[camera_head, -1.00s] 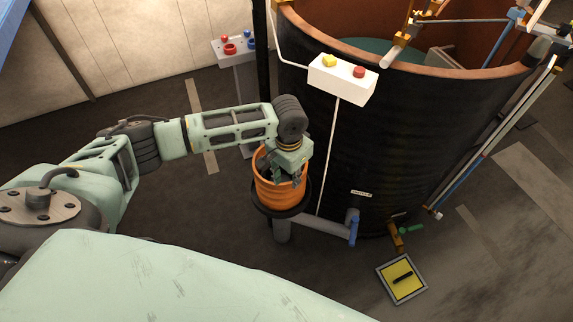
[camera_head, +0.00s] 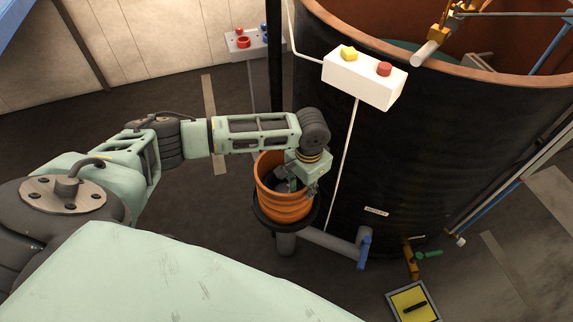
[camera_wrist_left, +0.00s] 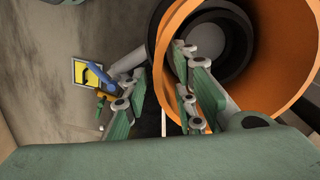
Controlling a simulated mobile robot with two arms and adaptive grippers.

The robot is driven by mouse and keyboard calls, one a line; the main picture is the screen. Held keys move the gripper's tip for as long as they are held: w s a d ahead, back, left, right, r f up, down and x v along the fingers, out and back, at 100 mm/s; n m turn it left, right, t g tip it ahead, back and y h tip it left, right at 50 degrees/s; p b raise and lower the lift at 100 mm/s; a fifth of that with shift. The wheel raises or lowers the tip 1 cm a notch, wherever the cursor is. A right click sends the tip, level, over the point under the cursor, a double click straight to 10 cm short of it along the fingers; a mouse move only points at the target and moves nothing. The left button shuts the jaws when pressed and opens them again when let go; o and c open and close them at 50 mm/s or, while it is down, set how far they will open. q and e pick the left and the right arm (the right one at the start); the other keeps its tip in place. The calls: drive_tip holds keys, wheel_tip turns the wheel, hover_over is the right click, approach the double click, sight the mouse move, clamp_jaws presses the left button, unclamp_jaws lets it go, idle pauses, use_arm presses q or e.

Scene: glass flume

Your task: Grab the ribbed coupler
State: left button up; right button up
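The ribbed coupler (camera_head: 283,209) is an orange, open-topped ribbed ring standing upright on a dark pipe stub left of the big black tank. In the left wrist view the coupler (camera_wrist_left: 283,45) fills the upper right, with dark rings visible down inside it. My left gripper (camera_head: 304,184) is at the coupler's right rim, coming down from above. In the left wrist view my left gripper (camera_wrist_left: 150,78) has its fingers apart, one over the opening and one outside the wall. I cannot tell whether either finger touches the wall. My right gripper is not in view.
The black tank (camera_head: 400,170) with a copper-coloured rim stands close on the right. A white button box (camera_head: 364,79) hangs on it above the gripper. A grey pipe with a blue handle (camera_head: 364,246) leaves the stub's base. A yellow plate (camera_head: 412,303) lies on the floor.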

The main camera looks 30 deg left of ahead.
use_arm(q)
wheel_tip(320, 180, down, 6)
drive_tip(key=shift+w+r, duration=0.15)
drive_tip(key=c, duration=0.5)
clamp_jaws()
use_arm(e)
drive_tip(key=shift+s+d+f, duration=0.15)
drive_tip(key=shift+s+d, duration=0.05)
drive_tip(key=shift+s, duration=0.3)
